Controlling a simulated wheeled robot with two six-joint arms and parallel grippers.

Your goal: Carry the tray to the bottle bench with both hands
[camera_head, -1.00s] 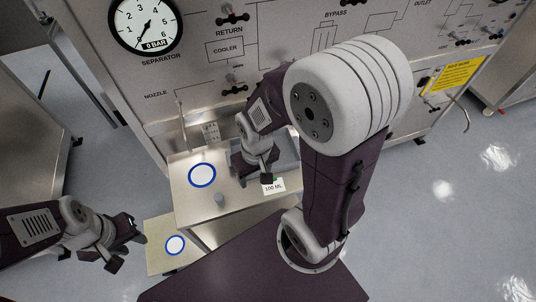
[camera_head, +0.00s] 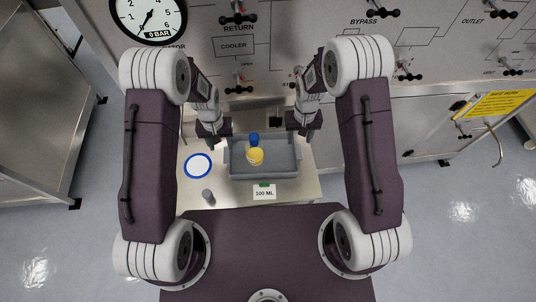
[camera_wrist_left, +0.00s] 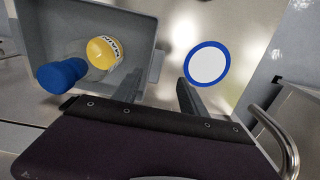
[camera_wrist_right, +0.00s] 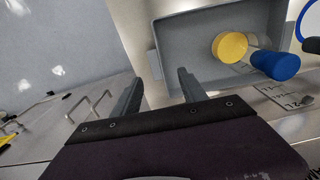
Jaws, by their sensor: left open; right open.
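The grey tray (camera_head: 236,170) rests on the small metal bench. In the right wrist view, the open jaws (camera_wrist_right: 158,87) likewise face the tray's other end (camera_wrist_right: 156,50). Neither gripper visibly holds anything; contact is unclear.
A white disc with a blue ring (camera_head: 198,166) lies left of the tray, with a small grey cylinder (camera_head: 207,196) near it. The panel wall with valves (camera_head: 300,40) rises directly behind. Floor is clear at right (camera_head: 470,230).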

